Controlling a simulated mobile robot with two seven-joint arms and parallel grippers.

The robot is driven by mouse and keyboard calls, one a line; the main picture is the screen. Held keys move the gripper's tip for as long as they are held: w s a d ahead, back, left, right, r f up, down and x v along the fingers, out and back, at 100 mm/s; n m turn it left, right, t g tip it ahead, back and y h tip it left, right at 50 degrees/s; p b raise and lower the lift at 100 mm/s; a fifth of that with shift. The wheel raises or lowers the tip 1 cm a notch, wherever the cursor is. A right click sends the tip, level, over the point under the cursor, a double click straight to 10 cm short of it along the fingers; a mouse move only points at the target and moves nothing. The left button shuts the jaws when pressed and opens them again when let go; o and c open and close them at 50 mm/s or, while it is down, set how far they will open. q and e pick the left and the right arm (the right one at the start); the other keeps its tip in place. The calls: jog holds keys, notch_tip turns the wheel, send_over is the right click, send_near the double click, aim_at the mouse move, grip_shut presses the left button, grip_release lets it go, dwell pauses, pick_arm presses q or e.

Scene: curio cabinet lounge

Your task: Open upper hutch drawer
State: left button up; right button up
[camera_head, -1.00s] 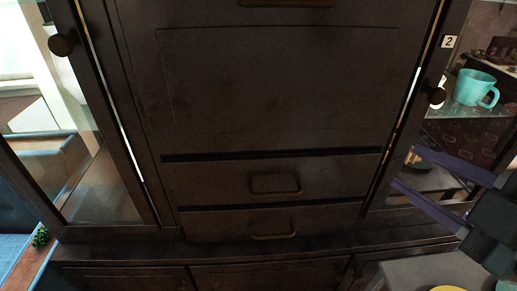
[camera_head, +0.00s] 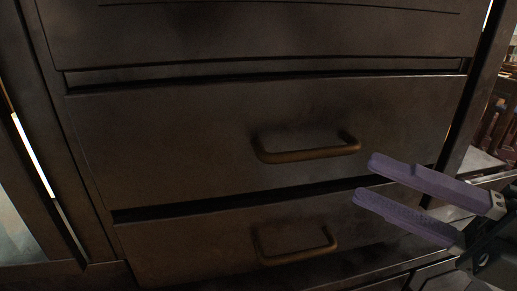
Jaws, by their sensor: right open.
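The dark wooden hutch shows two stacked drawers. The upper drawer (camera_head: 180,140) has a bronze bar handle (camera_head: 310,154) right of its middle, and its front looks shut, with a dark gap above it. The lower drawer (camera_head: 180,245) has a similar handle (camera_head: 298,254). My right gripper (camera_head: 364,180) comes in from the right with two purple fingers, open and empty. Its fingertips are in front of the hutch, just right of and below the upper handle, apart from it. My left gripper is not in view.
A large dark panel (camera_head: 250,30) spans the hutch above the drawers. A ledge (camera_head: 75,275) runs below them at lower left. Glass door framing (camera_head: 45,190) stands at the left. At the right edge, brown wooden furniture (camera_head: 492,128) shows beyond the hutch.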

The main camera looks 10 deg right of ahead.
aim_at(316, 157)
jog(key=x, duration=0.8)
jog(key=shift+w+a, duration=0.2)
grip_shut()
dwell(1.1)
